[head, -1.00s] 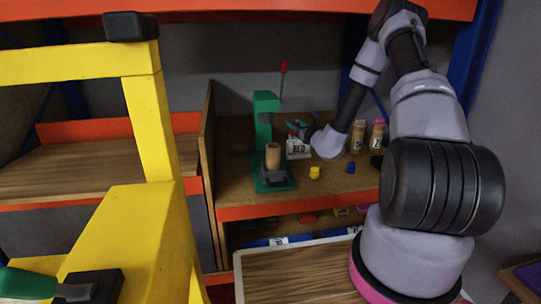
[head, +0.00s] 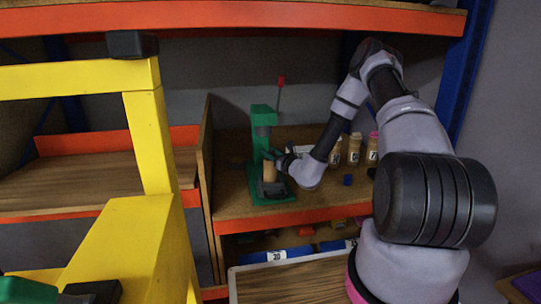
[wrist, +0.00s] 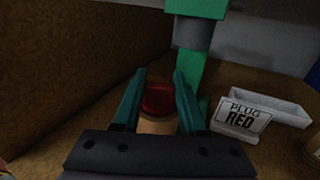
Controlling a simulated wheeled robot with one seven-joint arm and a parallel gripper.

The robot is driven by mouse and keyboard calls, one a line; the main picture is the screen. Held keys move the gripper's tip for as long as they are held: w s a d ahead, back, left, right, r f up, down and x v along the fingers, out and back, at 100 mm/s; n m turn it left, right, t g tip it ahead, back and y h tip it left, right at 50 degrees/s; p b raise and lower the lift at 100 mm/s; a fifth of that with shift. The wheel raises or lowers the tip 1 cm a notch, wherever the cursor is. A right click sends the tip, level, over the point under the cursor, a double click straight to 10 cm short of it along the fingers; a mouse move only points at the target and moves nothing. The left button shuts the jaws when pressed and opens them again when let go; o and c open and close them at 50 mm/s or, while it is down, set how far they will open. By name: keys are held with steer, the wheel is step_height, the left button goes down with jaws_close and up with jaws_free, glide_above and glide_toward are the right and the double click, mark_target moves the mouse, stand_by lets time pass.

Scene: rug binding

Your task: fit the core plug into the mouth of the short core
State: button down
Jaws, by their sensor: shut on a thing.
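The short core (head: 269,172) is a tan upright cylinder on the base of the green press (head: 264,135). My gripper (head: 273,156) is at the top of the core, reaching in from the right. In the wrist view its teal fingers (wrist: 159,98) are shut on the red core plug (wrist: 158,97), one on each side. The tan core (wrist: 158,126) shows just at the plug, on the side toward the gripper body. The core's mouth is hidden by the plug and fingers. I cannot tell whether the plug is above the mouth or partly inside it.
A white bin (wrist: 240,118) labelled PLUG RED stands right of the press. Several labelled tan cores (head: 353,149) stand farther right, one with a pink top. A wooden side panel (head: 207,160) is close on the left.

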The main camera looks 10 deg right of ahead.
steer(key=shift+f, duration=0.35)
steer(key=shift+f, duration=0.15)
steer(key=shift+c, duration=2.2)
jaws_free()
